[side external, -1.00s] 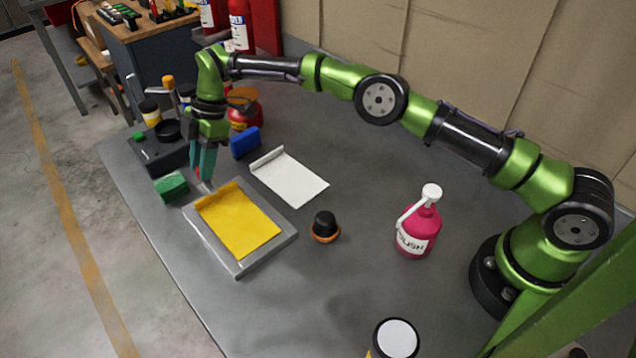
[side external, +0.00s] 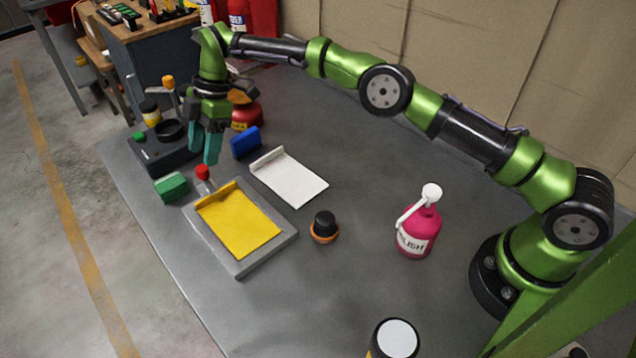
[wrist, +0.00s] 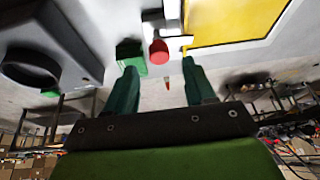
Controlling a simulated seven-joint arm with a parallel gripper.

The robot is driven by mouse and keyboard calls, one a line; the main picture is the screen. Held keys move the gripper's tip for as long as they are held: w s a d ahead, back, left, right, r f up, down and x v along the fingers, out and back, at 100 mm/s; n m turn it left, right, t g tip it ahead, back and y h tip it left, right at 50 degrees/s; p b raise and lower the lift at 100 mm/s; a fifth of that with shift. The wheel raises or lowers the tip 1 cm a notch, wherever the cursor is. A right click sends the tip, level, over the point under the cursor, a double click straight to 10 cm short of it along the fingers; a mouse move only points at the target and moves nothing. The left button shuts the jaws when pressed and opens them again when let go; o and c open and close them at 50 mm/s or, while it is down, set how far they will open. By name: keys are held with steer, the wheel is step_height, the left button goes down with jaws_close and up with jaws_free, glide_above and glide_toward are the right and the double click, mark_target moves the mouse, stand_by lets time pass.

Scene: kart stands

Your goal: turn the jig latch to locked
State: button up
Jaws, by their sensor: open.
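The jig is a grey frame (side external: 265,257) holding a yellow sheet (side external: 238,222) on the table. Its latch has a red knob (side external: 203,172) on a pale metal piece at the frame's far-left corner. The red knob (wrist: 159,52) also shows in the wrist view, beside the yellow sheet (wrist: 232,20). My gripper (side external: 204,161) is open and empty, its teal fingers pointing down just above the knob, apart from it. In the wrist view the knob lies beyond the gap between the fingertips (wrist: 160,72). I cannot tell the latch's exact angle.
A green block (side external: 171,187) lies left of the latch. A dark fixture with a ring (side external: 165,150) stands behind it. A blue block (side external: 245,143) and a white sheet (side external: 290,178) lie to the right. A black-and-orange knob (side external: 324,227) and a pink bottle (side external: 418,230) stand nearer my base.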

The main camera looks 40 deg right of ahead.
steer(key=v, duration=0.3)
steer(key=shift+d+r, duration=0.1)
steer(key=shift+r, duration=0.2)
step_height(320, 180, up, 11)
steer(key=m+t+h, duration=0.1)
steer(key=m+t, duration=0.2)
steer(key=m, duration=0.2)
glide_above(201, 168)
steer(key=s+d, duration=0.4)
steer(key=d, duration=0.1)
steer(key=w+a+f+m, duration=0.1)
steer(key=f+m, duration=0.1)
steer(key=f, duration=0.4)
steer(key=w+a+f+m, duration=0.1)
steer(key=a+f+m, duration=0.1)
steer(key=f, duration=0.4)
steer(key=w+a+f+m+t, duration=0.1)
steer(key=f, duration=0.5)
steer(key=shift+w+a+m+h, duration=0.25)
steer(key=shift+a+m+h, duration=0.1)
steer(key=shift+m+h, duration=0.05)
